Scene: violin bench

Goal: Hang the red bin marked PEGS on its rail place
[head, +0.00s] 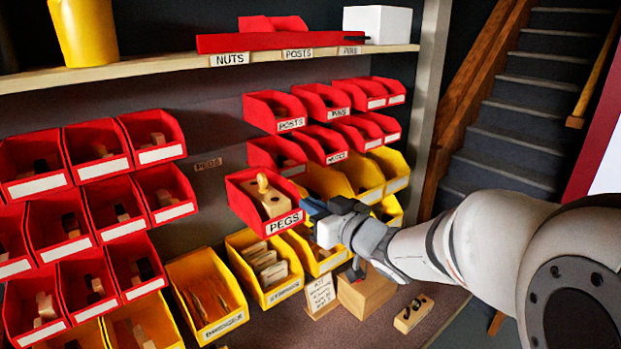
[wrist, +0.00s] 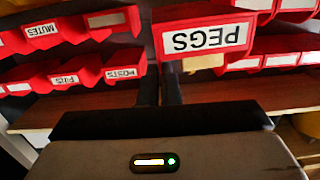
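The red bin marked PEGS (head: 254,219) is in the middle of the head view, with a light wooden block (head: 268,203) with dark holes in it. It appears to hang in the air in front of the rack, about level. My gripper (head: 312,208) is at its right front side. In the wrist view the bin's front (wrist: 205,38) shows upside down, and the two dark fingers (wrist: 160,88) stand close together at its side wall. The gripper looks shut on that wall; the grip itself is partly hidden.
Red bins (head: 88,152) crowd the left, and more red bins (head: 275,110) hang right of the bare place. Yellow bins (head: 207,295) stand below. A shelf (head: 150,66) runs above. A card (head: 320,291) and wooden box (head: 366,293) stand on the bench.

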